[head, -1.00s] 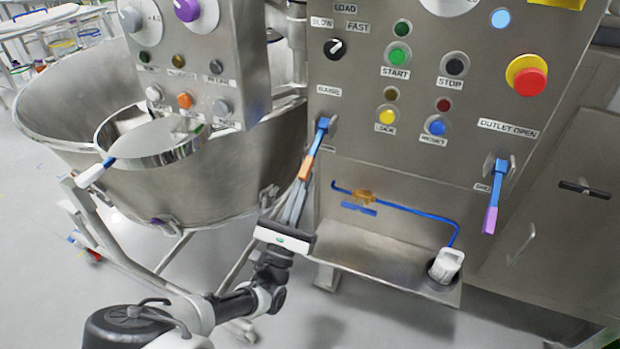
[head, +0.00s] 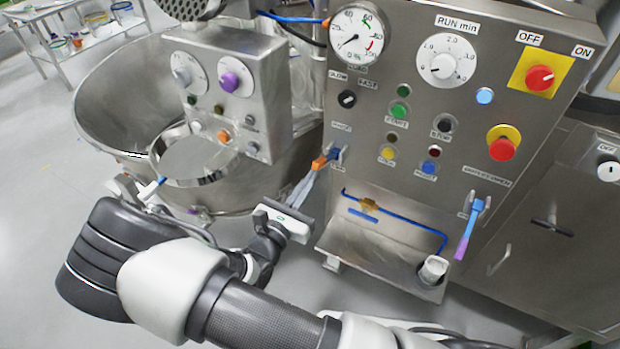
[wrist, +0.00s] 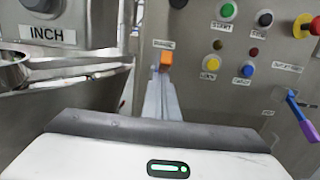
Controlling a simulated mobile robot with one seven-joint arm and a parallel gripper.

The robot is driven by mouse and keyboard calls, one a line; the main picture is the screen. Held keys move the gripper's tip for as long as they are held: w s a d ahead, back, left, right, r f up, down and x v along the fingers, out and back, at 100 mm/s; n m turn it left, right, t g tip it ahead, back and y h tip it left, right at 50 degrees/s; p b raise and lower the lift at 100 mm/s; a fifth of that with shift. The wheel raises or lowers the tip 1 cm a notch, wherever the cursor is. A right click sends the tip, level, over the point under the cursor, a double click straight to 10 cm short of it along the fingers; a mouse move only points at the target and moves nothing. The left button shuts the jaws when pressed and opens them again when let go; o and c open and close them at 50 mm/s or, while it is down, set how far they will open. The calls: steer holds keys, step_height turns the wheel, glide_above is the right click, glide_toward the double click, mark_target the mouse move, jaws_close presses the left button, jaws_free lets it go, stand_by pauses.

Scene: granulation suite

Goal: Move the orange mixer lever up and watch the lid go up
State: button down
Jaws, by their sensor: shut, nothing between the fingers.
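The mixer lever with its orange end (head: 320,162) and blue shaft sits on the steel control panel, under a small label. It points outward and to the left from its pivot. My gripper (head: 311,175) is shut and empty, with its fingertips just below the orange end. In the wrist view the fingers (wrist: 163,98) point at the orange end (wrist: 166,60); whether they touch it I cannot tell. A shiny round lid (head: 195,168) lies over the front part of the large steel bowl (head: 110,100). The lever's pivot is partly hidden in the wrist view.
A second lever (head: 466,232), blue with a purple end, hangs at the panel's right. A steel tray (head: 385,262) juts out below the panel. A smaller control box (head: 228,95) overhangs the bowl. Open floor lies at the left.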

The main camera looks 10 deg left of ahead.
steer(key=shift+w+r+p, duration=0.2)
steer(key=shift+r+p, duration=0.1)
steer(key=shift+r, duration=0.4)
steer(key=shift+w+r+p, duration=0.15)
steer(key=shift+r+p, duration=0.15)
steer(key=shift+r, duration=0.35)
step_height(320, 180, down, 6)
steer(key=s+b, duration=0.2)
steer(key=b, duration=0.2)
steer(key=s+a+r, duration=0.4)
steer(key=s, duration=0.5)
steer(key=shift+s+p, duration=0.25)
steer(key=shift+p, duration=0.05)
steer(key=shift+f, duration=0.1)
stand_by(2.0)
steer(key=shift+d, duration=0.1)
